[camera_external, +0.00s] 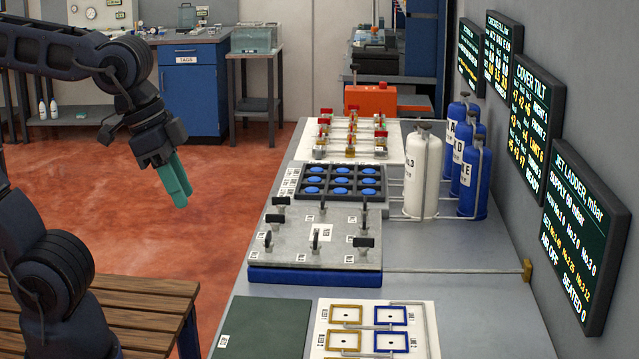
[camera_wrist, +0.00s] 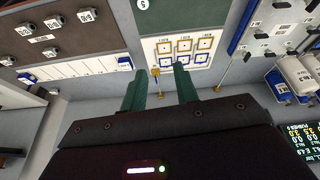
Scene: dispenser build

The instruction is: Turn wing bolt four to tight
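My gripper (camera_external: 176,190) hangs over the red floor, left of the bench and well apart from it. Its green fingers stand apart with nothing between them in the wrist view (camera_wrist: 160,85). A grey plate (camera_external: 292,256) on a blue base lies on the bench and carries several black wing bolts, among them one at the front middle (camera_external: 315,240) and one at the front right (camera_external: 363,242). Their wings point in differing directions. The small labels are too small to read, so I cannot tell which is number four. Part of this plate shows at the wrist view's upper right.
Behind the plate is a black tray (camera_external: 300,194) with blue discs. A white bottle (camera_external: 422,175) and blue bottles (camera_external: 473,180) stand at the right. A panel of yellow and blue frames (camera_external: 427,312) lies in front. Dark screens (camera_external: 585,235) hang on the wall. A wooden table (camera_external: 150,305) is at lower left.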

